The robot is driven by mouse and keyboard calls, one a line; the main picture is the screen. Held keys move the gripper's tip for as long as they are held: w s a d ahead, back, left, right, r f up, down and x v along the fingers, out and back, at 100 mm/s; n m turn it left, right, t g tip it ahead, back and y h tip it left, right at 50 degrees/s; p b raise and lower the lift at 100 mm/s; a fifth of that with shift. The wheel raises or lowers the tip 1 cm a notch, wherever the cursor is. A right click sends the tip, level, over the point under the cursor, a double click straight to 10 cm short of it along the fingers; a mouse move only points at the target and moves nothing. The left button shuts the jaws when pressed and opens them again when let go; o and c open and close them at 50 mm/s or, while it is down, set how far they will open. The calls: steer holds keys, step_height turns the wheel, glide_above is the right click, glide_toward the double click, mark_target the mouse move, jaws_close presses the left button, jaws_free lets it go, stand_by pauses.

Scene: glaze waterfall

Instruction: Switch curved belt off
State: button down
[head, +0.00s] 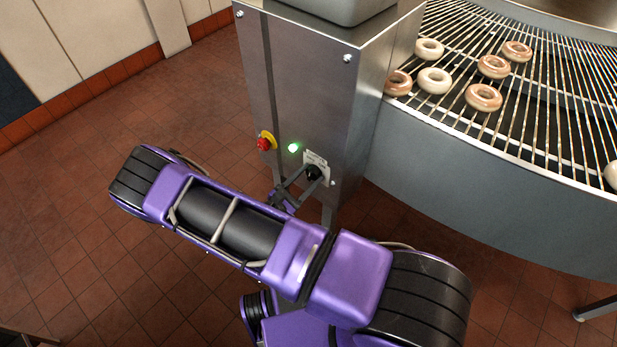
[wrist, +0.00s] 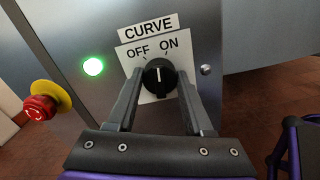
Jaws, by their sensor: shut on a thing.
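The black rotary knob (wrist: 158,76) sits on a white plate (wrist: 131,60) labelled CURVE, with OFF at the left and ON at the right. Its white pointer line stands about upright in the picture, between the two words. My gripper (wrist: 159,84) is shut on the knob, one finger at each side of it. A green lamp (wrist: 93,66) left of the plate is lit. In the head view the knob (head: 313,172) is on the steel cabinet (head: 290,80), with my gripper (head: 305,178) at it and partly hidden by my arm.
A red emergency stop button (wrist: 40,107) on a yellow collar juts out left of the lamp. The curved belt (head: 455,125) carries several ring-shaped doughnuts (head: 484,97) at the right. Tiled floor (head: 80,170) is open at the left.

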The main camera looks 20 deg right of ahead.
steer(key=n, duration=0.3)
steer(key=shift+n, duration=2.2)
steer(key=shift+c, duration=1.5)
jaws_free()
steer(key=v, duration=1.7)
steer(key=shift+s+a, duration=0.15)
steer(key=shift+a, duration=0.05)
